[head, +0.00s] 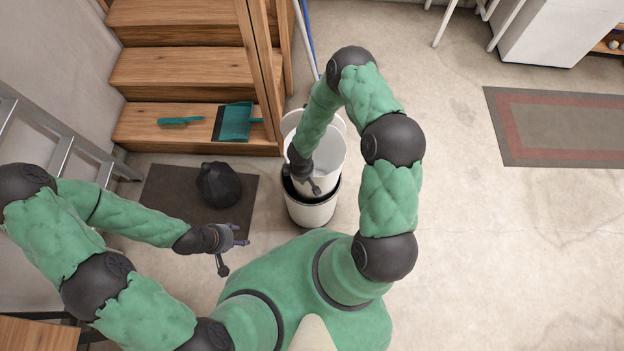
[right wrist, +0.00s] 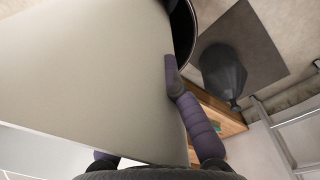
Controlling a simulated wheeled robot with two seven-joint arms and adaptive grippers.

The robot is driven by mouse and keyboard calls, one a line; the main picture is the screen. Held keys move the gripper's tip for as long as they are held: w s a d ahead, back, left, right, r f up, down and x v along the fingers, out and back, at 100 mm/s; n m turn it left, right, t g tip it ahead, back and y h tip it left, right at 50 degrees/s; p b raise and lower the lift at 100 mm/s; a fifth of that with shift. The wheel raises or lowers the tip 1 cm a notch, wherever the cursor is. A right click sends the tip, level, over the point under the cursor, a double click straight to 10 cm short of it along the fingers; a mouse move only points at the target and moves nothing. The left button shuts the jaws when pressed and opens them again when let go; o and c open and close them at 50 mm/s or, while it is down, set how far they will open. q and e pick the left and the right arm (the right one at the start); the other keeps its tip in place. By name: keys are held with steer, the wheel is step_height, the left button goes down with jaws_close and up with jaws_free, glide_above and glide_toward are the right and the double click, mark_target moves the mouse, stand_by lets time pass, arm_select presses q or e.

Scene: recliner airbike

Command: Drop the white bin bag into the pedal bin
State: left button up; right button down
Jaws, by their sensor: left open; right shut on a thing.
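The pedal bin (head: 312,214) stands on the floor in front of the stairs, a pale body with a black rim. A white, open-topped, tube-like thing, which I take for the white bin bag (head: 332,150), is upright over the bin's mouth, its lower end at or inside the rim. My right gripper (head: 311,186) is shut on its wall. In the right wrist view the white bag (right wrist: 85,75) fills the left side, with one finger against it and the bin's black rim (right wrist: 185,32) behind. My left gripper (head: 232,256) is open and empty, left of the bin.
A black bag (head: 218,185) sits on a dark mat (head: 163,190) left of the bin. Wooden stairs (head: 180,70) rise behind, with a teal dustpan (head: 236,122) and brush (head: 180,121) on the lowest step. Floor to the right is clear up to a rug (head: 570,125).

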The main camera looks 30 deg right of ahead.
steer(key=shift+f, duration=0.45)
steer(key=c, duration=1.3)
jaws_free()
steer(key=shift+c, duration=0.2)
steer(key=r, duration=1.2)
steer(key=shift+s+a, duration=0.15)
steer(key=shift+a, duration=0.05)
